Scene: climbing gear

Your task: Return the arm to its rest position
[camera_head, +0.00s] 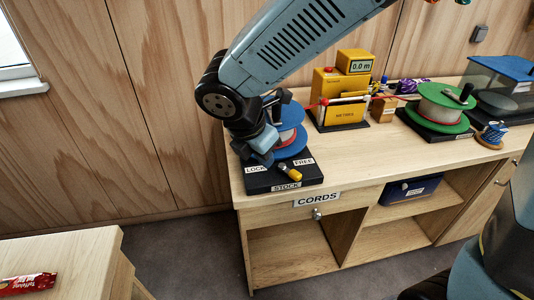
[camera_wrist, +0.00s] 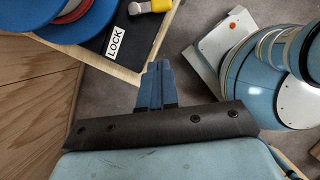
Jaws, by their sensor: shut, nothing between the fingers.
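My gripper (camera_head: 264,158) is at the left end of the bench, over the LOCK side of the black STOCK base (camera_head: 262,182). In the wrist view its fingers (camera_wrist: 157,70) are together with nothing between them. They appear above the floor, just off the bench edge, apart from the base's LOCK label (camera_wrist: 115,41). A blue-flanged spool (camera_head: 292,138) stands on the base, partly hidden by my arm. A yellow-tipped lever (camera_head: 292,174) lies at the base's front, between LOCK and FREE; it also shows in the wrist view (camera_wrist: 158,5).
On the bench stand a yellow meter device (camera_head: 340,95), a green spool (camera_head: 441,105) and a clear box with a blue lid (camera_head: 505,80). A red cord runs between the spools and meter. A second table (camera_head: 80,255) with a red wrapper (camera_head: 27,284) is at lower left.

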